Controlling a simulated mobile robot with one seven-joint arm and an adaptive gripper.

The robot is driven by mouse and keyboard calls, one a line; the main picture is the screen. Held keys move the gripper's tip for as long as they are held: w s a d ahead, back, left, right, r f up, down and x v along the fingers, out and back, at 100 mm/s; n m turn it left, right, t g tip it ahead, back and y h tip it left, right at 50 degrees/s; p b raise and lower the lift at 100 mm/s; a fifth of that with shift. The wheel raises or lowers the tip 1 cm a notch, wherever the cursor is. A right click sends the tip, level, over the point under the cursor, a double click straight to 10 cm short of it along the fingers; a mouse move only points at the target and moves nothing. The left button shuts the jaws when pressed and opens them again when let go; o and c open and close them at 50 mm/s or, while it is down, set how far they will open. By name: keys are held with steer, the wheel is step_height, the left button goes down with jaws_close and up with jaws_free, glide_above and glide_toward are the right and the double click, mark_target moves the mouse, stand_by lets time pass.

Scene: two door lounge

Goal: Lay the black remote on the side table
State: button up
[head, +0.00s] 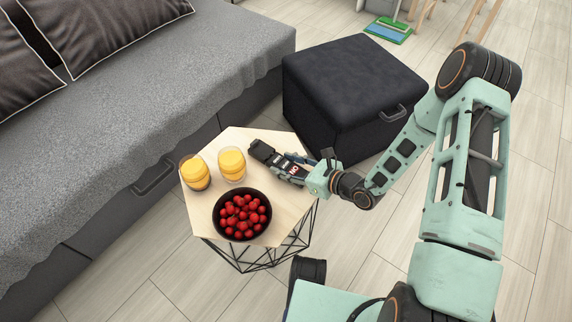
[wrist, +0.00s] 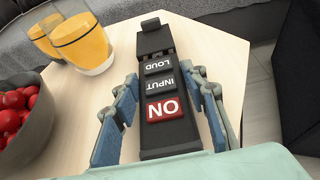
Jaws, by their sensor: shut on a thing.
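The black remote (head: 272,158) has a red ON button and grey INPUT and LOUD buttons, which show in the wrist view (wrist: 155,55). My gripper (head: 298,166) is shut on it, with a blue-grey finger on each side of it in the wrist view (wrist: 163,98). The remote points away from my gripper, over the right part of the side table (head: 237,139), a pale wooden hexagonal top on a black wire frame. I cannot tell whether the remote's underside touches the tabletop.
Two glasses of orange drink (head: 195,172) (head: 232,164) and a dark bowl of red fruit (head: 241,213) stand on the table, left of the remote. A black ottoman (head: 345,85) is behind the table. A grey sofa (head: 150,80) is at left.

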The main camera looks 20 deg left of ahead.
steer(key=shift+f, duration=0.2)
steer(key=o, duration=1.2)
steer(key=shift+r, duration=0.1)
steer(key=shift+o, duration=0.2)
steer(key=shift+r, duration=0.15)
steer(key=shift+s+d+r, duration=0.1)
steer(key=shift+d+r, duration=0.05)
steer(key=shift+d, duration=0.2)
steer(key=p+v, duration=0.3)
steer(key=v, duration=0.8)
steer(key=shift+s+d, duration=0.1)
steer(key=shift+s, duration=0.05)
